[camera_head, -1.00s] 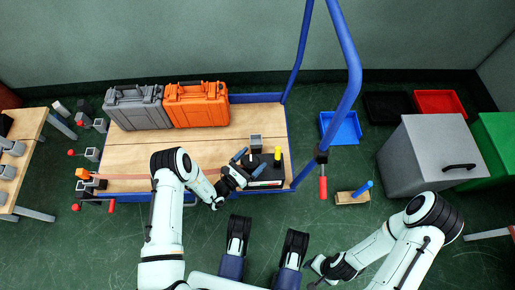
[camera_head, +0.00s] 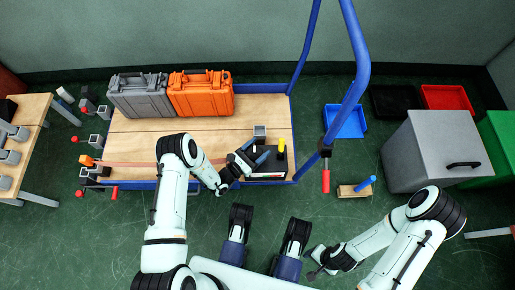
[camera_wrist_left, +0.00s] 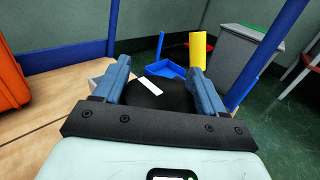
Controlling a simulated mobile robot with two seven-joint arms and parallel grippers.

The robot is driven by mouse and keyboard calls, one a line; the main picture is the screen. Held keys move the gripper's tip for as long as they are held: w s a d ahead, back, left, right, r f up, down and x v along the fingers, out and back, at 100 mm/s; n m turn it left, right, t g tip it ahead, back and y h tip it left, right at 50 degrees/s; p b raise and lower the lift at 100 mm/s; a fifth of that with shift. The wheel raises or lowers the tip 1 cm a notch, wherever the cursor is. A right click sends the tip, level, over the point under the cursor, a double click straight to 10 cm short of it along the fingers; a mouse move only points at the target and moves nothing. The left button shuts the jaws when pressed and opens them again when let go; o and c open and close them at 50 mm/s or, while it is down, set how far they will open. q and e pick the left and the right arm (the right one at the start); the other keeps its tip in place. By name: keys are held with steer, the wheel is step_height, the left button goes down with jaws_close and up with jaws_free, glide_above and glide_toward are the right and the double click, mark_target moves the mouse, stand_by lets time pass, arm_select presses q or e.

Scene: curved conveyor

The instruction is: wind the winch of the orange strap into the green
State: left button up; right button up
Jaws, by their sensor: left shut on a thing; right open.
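A faint orange-brown strap (camera_head: 135,164) runs along the front of the wooden cart deck, from an orange piece (camera_head: 86,160) at the left edge towards my left gripper. A dark unit (camera_head: 284,168) with a yellow post (camera_head: 282,145) sits at the deck's front right corner. My left gripper (camera_head: 252,158) is at this unit, shut on a black rounded part (camera_wrist_left: 158,96) between its blue fingers. A white strip shows on that part in the left wrist view. The gauge on the unit is too small to read. My right gripper (camera_head: 316,262) is open and empty, low over the floor.
Grey (camera_head: 140,97) and orange (camera_head: 203,98) cases stand at the deck's back left. A blue upright frame (camera_head: 345,105) rises at the cart's right end. Red-handled devices (camera_head: 115,192) line the left edge.

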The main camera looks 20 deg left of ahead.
arm_select(q)
steer(key=shift+h, duration=0.3)
steer(key=m+g+h, duration=0.6)
steer(key=g, duration=0.1)
steer(key=shift+s+d, duration=0.25)
steer(key=m+g, duration=0.1)
steer(key=g, duration=0.1)
steer(key=m+g+h, duration=0.1)
steer(key=m+g, duration=0.1)
steer(key=g, duration=0.1)
steer(key=m+g+h, duration=0.1)
steer(key=m+g, duration=0.1)
steer(key=shift+s+d+g, duration=0.2)
steer(key=shift+s+g, duration=0.2)
steer(key=shift+r+m, duration=0.1)
steer(key=shift+m, duration=0.2)
steer(key=o, duration=1)
steer(key=shift+c, duration=0.2)
steer(key=shift+s+a, duration=0.1)
